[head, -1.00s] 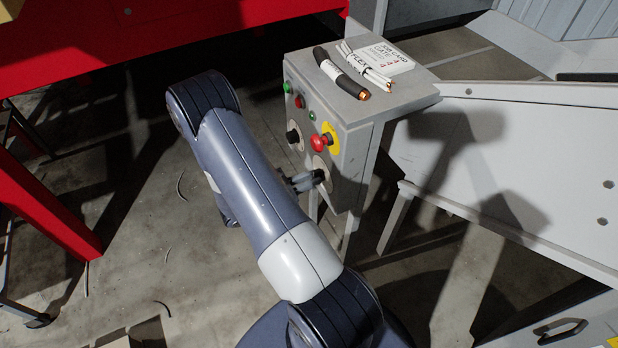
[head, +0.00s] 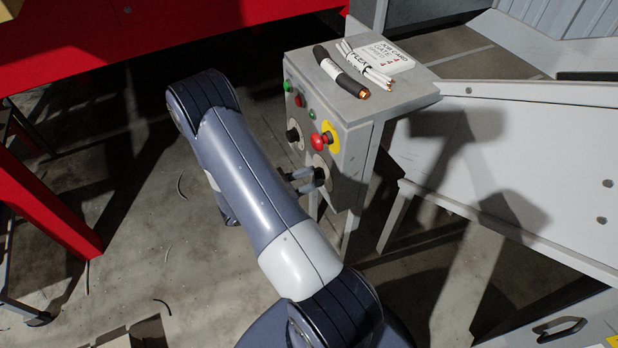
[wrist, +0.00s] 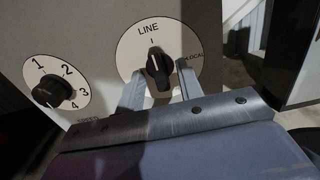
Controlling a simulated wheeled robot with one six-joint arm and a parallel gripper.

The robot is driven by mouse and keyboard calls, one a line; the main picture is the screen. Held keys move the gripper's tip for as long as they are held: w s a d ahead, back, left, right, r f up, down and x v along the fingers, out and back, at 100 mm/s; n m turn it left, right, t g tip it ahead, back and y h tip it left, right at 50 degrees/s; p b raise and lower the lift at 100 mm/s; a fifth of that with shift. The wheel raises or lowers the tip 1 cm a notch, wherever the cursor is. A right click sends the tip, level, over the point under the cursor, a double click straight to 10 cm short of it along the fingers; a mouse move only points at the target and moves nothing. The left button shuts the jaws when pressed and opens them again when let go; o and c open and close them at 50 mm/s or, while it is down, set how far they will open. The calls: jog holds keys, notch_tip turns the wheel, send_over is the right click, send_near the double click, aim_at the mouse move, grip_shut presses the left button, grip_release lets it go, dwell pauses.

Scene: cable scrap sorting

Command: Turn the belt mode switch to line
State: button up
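The belt mode switch (wrist: 158,68) is a black knob on a round white plate marked LINE at the top and LOCAL at the right. Its white pointer mark faces up toward LINE in the wrist view. In the head view the knob (head: 320,176) is low on the front of the grey control box (head: 352,150). My gripper (wrist: 160,88) is open and empty. Its two fingers stand apart, one on each side of the knob's lower part, with gaps visible. It also shows in the head view (head: 300,181), just in front of the knob.
A numbered black speed knob (wrist: 47,89) is left of the switch. A red emergency stop (head: 321,141) on yellow sits above it. Cable pieces (head: 340,72) and a job card (head: 386,57) lie on the box top. A grey chute (head: 520,150) stands right.

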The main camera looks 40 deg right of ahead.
jog(key=v, duration=1)
jog(key=shift+w+a, duration=0.2)
jog(key=shift+a, duration=0.15)
jog(key=shift+d, duration=0.1)
jog(key=x, duration=1)
jog(key=shift+s+d, duration=0.2)
jog(key=shift+d, duration=0.05)
